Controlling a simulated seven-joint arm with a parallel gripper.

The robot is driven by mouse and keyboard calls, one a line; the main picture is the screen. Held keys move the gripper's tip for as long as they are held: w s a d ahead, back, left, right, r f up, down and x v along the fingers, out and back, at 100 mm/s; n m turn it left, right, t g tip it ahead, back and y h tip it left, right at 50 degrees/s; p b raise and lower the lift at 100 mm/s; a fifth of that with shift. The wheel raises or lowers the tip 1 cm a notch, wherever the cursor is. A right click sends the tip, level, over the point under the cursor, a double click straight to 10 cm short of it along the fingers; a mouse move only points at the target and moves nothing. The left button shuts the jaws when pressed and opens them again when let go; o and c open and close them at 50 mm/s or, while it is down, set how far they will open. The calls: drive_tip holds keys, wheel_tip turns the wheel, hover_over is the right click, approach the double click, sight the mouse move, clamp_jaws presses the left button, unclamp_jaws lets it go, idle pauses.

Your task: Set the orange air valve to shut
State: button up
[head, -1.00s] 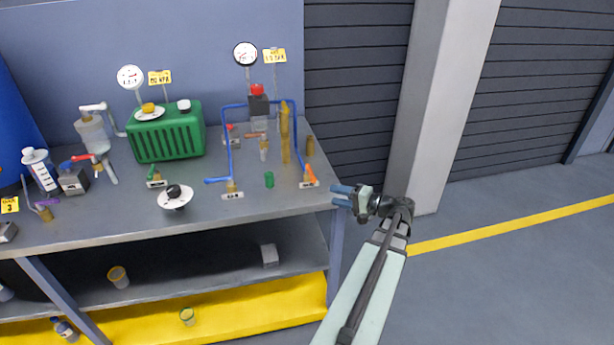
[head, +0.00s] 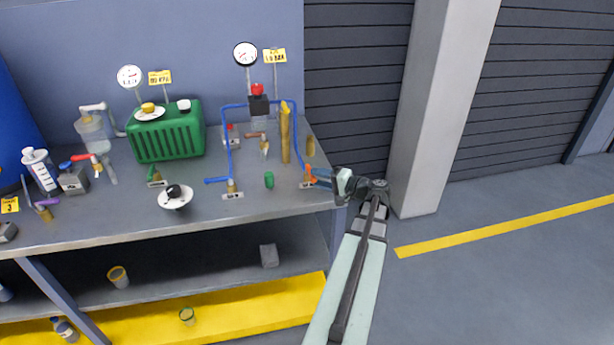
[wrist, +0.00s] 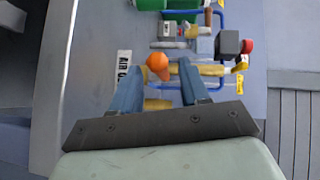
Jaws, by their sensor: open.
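The orange air valve (head: 309,174) stands at the right front corner of the bench, on a brass body with a white label plate (head: 308,185). In the wrist view its round orange end (wrist: 157,62) shows between my two blue fingers, beside the label reading "AIR". My gripper (head: 318,178) is open, with its fingertips beside the orange handle in the head view. In the wrist view, my gripper (wrist: 158,75) has a finger on each side of the orange end, with gaps showing. The exact angle of the handle is partly hidden by the fingers.
A blue-handled valve (head: 217,181) and a green cap (head: 269,180) stand left of the air valve. Blue tubing (head: 229,140) and a tall brass cylinder (head: 285,135) rise behind it. The floor right of the bench is clear.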

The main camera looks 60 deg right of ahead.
drive_tip(key=shift+w+f, duration=0.2)
drive_tip(key=shift+w, duration=1.1)
drive_tip(key=shift+w+f, duration=0.2)
drive_tip(key=shift+w, duration=1.1)
drive_tip(key=shift+c, duration=0.2)
clamp_jaws()
